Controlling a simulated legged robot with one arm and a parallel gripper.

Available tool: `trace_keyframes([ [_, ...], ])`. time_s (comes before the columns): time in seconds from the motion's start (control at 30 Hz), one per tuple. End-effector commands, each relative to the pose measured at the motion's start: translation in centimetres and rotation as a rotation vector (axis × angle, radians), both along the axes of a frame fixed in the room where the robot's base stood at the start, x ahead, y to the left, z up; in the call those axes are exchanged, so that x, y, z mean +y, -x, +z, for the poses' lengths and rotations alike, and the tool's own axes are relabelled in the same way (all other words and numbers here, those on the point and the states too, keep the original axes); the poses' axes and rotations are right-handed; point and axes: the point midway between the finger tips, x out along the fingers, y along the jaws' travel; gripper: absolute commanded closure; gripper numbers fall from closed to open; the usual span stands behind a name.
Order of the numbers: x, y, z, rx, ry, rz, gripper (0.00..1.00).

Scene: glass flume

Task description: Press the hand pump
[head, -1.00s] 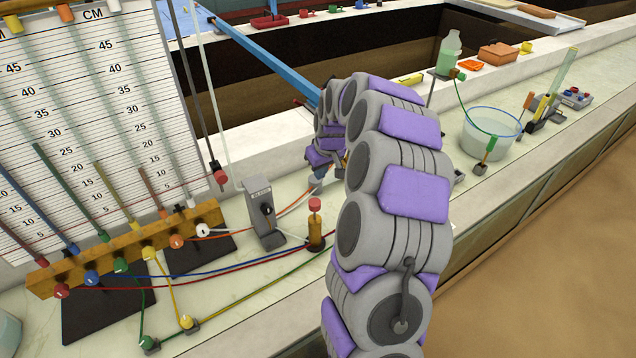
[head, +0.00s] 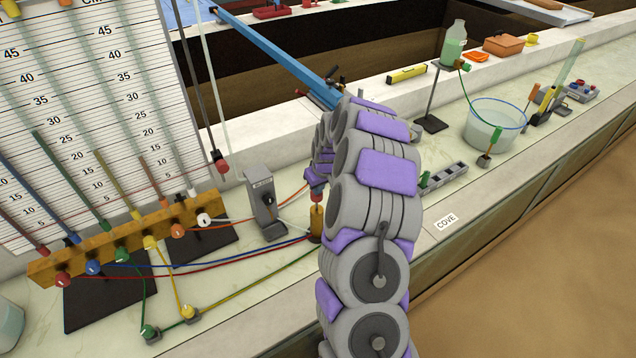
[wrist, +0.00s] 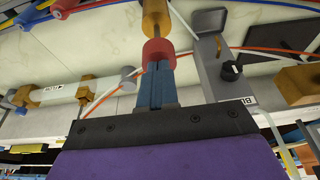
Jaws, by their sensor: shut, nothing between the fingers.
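The hand pump appears to be the upright brass cylinder (head: 316,222) with a red knob on its top, standing on the pale bench. In the wrist view its brass body (wrist: 155,18) and red knob (wrist: 157,50) lie straight ahead of the fingertips. My gripper (wrist: 157,68) is shut and empty, its blue fingers end-on at the knob. They look in contact or nearly so; I cannot tell which. In the head view my gripper (head: 316,183) is over the pump and partly hidden by my arm.
A grey box with a black dial (head: 265,203) stands just left of the pump. A brass valve manifold (head: 125,240) and coloured hoses lie further left, before the scale board (head: 90,110). A clear tub (head: 493,125) stands at right. A blue beam (head: 270,50) crosses behind.

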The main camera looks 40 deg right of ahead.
Motion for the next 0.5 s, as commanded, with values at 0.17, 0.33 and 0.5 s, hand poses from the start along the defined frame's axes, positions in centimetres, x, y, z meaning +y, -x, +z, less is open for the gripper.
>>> trace_keyframes([
  [0.17,0.0,0.0,0.0,0.0,0.0,0.0,1.0],
  [0.33,0.0,0.0,-0.9,0.003,-0.001,0.0,1.0],
  [0.5,0.1,0.0,-4.0,0.005,-0.002,0.002,1.0],
])
